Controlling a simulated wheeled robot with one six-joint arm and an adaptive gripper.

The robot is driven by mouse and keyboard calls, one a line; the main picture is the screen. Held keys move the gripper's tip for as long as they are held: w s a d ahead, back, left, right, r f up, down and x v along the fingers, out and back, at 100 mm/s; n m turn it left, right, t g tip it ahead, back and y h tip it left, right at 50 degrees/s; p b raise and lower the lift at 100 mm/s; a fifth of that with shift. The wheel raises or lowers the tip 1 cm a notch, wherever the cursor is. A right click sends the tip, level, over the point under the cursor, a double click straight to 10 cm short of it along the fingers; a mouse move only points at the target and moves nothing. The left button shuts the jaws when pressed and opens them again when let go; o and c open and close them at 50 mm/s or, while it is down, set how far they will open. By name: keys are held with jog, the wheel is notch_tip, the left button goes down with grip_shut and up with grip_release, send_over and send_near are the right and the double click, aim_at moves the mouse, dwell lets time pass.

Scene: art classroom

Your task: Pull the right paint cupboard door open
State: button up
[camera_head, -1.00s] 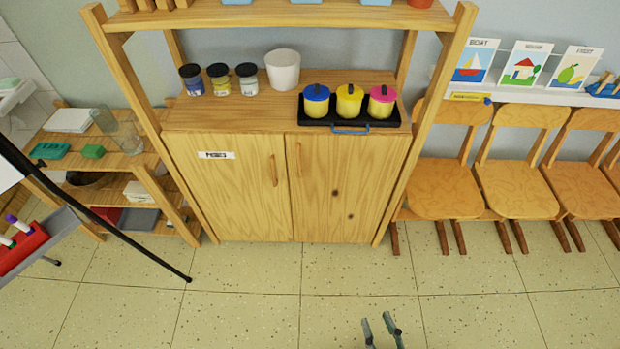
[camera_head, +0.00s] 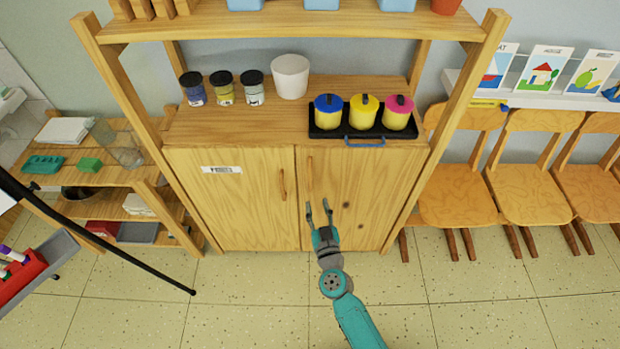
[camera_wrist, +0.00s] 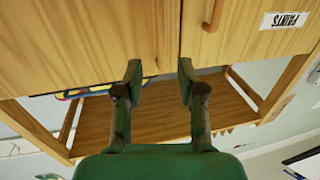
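The paint cupboard has two shut wooden doors. The right door (camera_head: 375,185) has dark knots and a vertical wooden handle (camera_head: 309,172) near its left edge. The left door (camera_head: 235,205) bears a white label (camera_head: 221,170) and its own handle (camera_head: 282,184). My gripper (camera_head: 318,207) is open and empty in front of the right door, its fingertips just below that door's handle in the head view.
On the cupboard top stand several jars, a white pot (camera_head: 290,76) and a black tray (camera_head: 318,133) of paint pots. Chairs (camera_head: 455,195) stand to the right. A low shelf (camera_head: 140,165) and a black pole (camera_head: 110,245) are at the left. The floor (camera_head: 240,310) in front is clear.

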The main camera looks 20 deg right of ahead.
aim_at(310, 180)
jog(key=w, duration=0.7)
jog(key=w+d, duration=0.1)
jog(key=w, duration=0.3)
jog(key=shift+d, duration=0.1)
grip_shut()
